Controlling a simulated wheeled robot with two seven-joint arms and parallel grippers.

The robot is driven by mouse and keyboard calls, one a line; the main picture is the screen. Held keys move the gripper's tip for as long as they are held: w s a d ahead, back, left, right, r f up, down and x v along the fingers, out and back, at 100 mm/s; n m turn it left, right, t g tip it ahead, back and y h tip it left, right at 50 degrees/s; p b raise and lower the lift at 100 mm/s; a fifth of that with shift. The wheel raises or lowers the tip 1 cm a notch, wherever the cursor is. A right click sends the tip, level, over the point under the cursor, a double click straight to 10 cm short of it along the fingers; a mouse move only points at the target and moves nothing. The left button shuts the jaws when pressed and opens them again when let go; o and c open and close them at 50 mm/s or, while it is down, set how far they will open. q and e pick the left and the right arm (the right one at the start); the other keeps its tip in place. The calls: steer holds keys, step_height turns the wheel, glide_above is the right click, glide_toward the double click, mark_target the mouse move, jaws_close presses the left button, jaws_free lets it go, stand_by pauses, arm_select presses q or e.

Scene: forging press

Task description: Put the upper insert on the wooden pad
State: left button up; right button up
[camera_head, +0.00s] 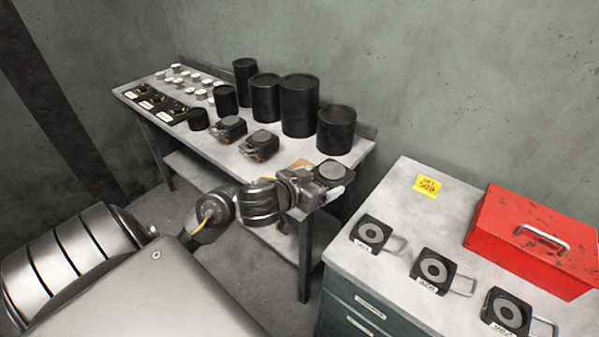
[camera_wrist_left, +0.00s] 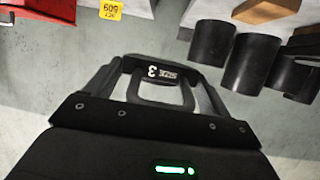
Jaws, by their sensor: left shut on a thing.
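My left gripper (camera_head: 318,190) is shut on a dark block-shaped insert (camera_head: 331,172) with a round grey top. It holds the insert near the right front end of the grey table. In the left wrist view the fingers (camera_wrist_left: 160,88) close around the handle of the insert (camera_wrist_left: 160,70), which bears a white marking. A small part of the wooden pad (camera_head: 302,164) shows on the table just behind the gripper, mostly hidden by it. The pad also shows as a brown piece (camera_wrist_left: 266,11) in the left wrist view, apart from the held insert. My right gripper is not in view.
Several black cylinders (camera_head: 299,105) stand along the table's back. Two handled inserts (camera_head: 231,127) (camera_head: 260,144) sit left of the pad. A cabinet (camera_head: 400,190) on the right bears three labelled inserts (camera_head: 433,269), a yellow note (camera_head: 427,186) and a red toolbox (camera_head: 530,240). A gap separates table and cabinet.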

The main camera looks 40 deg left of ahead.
arm_select(q)
steer(key=shift+w+a+r+n+y, duration=0.1)
steer(key=shift+a+r+n+y, duration=0.25)
steer(key=shift+a, duration=0.15)
steer(key=shift+w+a+r+n+y, duration=0.1)
steer(key=shift+a+r+n+y, duration=0.2)
steer(key=shift+a, duration=0.2)
steer(key=w+a+f+b, duration=0.1)
steer(key=w+a+f, duration=0.1)
steer(key=a, duration=0.1)
steer(key=w+a+f+b, duration=0.2)
steer(key=a+f, duration=0.1)
steer(key=a, duration=0.1)
steer(key=w+a+f+b, duration=0.1)
steer(key=w+a+f, duration=0.1)
steer(key=a+f, duration=0.1)
steer(key=shift+w+a+f, duration=0.15)
steer(key=shift+w+a, duration=0.05)
steer(key=shift+a, duration=0.15)
steer(key=shift+w+a+f, duration=0.25)
steer(key=shift+a+f, duration=0.2)
steer(key=shift+f, duration=0.05)
steer(key=shift+w+a+f+b, duration=0.1)
steer(key=shift+f+b, duration=0.15)
steer(key=shift+f, duration=0.65)
steer(key=shift+w+a+f+b, duration=0.1)
steer(key=shift+f+b, duration=0.15)
steer(key=shift+f, duration=0.65)
steer(key=shift+f, duration=0.15)
